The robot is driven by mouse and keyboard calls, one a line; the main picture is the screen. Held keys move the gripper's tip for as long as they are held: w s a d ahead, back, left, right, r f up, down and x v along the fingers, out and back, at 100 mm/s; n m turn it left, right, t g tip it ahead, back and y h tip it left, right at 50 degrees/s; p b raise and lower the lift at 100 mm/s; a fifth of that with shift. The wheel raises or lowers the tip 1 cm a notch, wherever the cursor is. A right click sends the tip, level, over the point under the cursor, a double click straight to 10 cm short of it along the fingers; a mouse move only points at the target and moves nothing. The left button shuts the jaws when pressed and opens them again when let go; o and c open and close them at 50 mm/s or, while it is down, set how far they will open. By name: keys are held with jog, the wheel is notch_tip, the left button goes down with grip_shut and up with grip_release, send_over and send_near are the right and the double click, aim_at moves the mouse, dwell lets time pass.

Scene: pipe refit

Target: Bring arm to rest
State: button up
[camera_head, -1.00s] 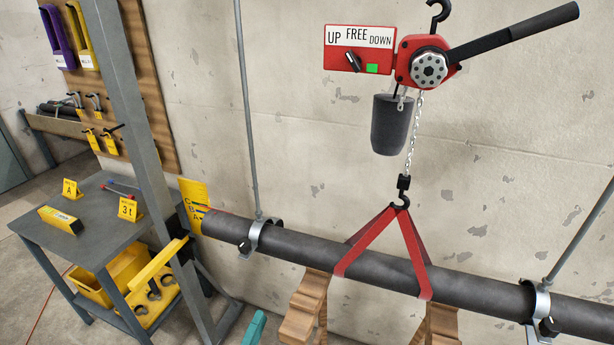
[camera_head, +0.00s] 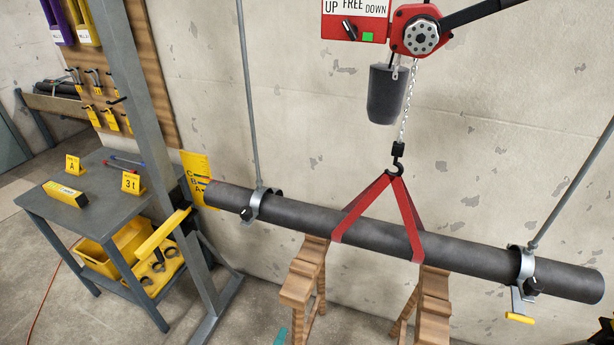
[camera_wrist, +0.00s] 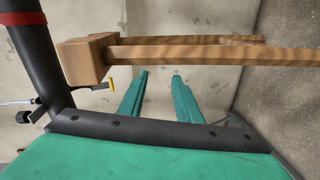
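My gripper (camera_wrist: 159,75) shows in the wrist view as two teal fingers held apart, with nothing between them. In the head view only a small teal piece of it (camera_head: 281,337) shows at the bottom edge. The dark pipe (camera_head: 300,220) runs along the wall in two hanger clamps, the left (camera_head: 257,205) and the right (camera_head: 526,275). A red sling (camera_head: 362,207) loops around the pipe and hangs from the chain hook. In the wrist view the pipe (camera_wrist: 38,60) and a wooden stand (camera_wrist: 82,62) are to the left of and above the fingers.
The red chain hoist (camera_head: 420,37) hangs above the pipe. Wooden stands (camera_head: 302,280) and (camera_head: 433,315) are under the pipe. A grey post (camera_head: 150,130) and a grey table (camera_head: 110,208) with yellow markers are at left. Floor shows between the table and stands.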

jog(key=s+d+f+m+g+y, duration=0.2)
jog(key=s, duration=0.9)
jog(key=s+d+f+m+g+y, duration=0.1)
jog(key=s+d+m+g+y, duration=0.15)
jog(key=s, duration=0.75)
jog(key=s+d+r+m+t, duration=0.2)
jog(key=s+r+m, duration=0.2)
jog(key=r, duration=0.8)
jog(key=s+d+r+m+t, duration=0.2)
jog(key=s+r+m, duration=0.2)
jog(key=s+r, duration=0.4)
notch_tip(320, 180, up, 5)
jog(key=shift+s+y, duration=0.35)
jog(key=shift+y, duration=0.1)
jog(key=shift+w, duration=0.1)
